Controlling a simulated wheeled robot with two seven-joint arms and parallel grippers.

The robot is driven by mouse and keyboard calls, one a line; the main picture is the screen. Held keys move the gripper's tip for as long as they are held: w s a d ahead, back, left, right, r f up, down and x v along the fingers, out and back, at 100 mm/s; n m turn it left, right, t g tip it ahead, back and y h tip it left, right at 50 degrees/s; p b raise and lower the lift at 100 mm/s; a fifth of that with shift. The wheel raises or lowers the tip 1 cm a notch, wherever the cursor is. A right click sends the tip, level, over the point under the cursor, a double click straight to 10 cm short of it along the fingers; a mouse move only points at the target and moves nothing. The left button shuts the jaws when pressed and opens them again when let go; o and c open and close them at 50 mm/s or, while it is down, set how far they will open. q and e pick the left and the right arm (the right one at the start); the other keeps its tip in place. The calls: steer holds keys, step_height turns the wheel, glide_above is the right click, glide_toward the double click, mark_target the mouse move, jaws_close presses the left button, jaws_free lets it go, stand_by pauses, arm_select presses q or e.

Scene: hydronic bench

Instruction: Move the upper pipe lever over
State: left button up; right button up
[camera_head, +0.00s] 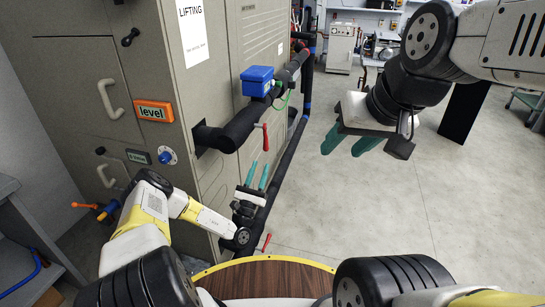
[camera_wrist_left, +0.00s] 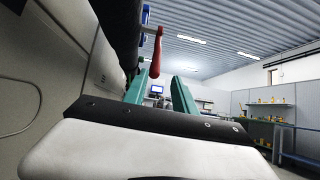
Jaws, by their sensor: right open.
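The upper pipe lever is a red handle (camera_head: 265,137) hanging down from the black upper pipe (camera_head: 238,130) beside the beige cabinet. It also shows in the left wrist view (camera_wrist_left: 157,52), its lower end lined up between the fingertips. My left gripper (camera_head: 258,170) has teal fingers spread apart, pointing up just below the lever in the head view. Nothing is held; I cannot tell whether the lever's tip lies between the fingers. My right gripper (camera_head: 348,142) is open and empty, away to the right over the floor.
A blue box (camera_head: 257,81) sits on the upper pipe with a green wire. A lower red lever (camera_head: 266,242) is near my left wrist. The beige cabinet (camera_head: 183,80) stands close on the left. A round wooden top (camera_head: 265,278) is in front.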

mark_target(267, 148)
arm_select(q)
steer(key=w+d+r+n+y, duration=0.1)
steer(key=w+d+r+y, duration=0.1)
steer(key=w, duration=0.4)
steer(key=shift+w+r+t, duration=0.3)
steer(key=shift+w+r, duration=0.05)
steer(key=shift+r, duration=0.1)
jaws_close()
steer(key=shift+w+d+r, duration=0.1)
steer(key=shift+w+d, duration=0.1)
steer(key=shift+w, duration=0.5)
steer(key=shift+w+d+r, duration=0.1)
steer(key=shift+w+d, duration=0.1)
steer(key=shift+w, duration=0.55)
steer(key=shift+x, duration=1.35)
steer(key=shift+w+f, duration=0.15)
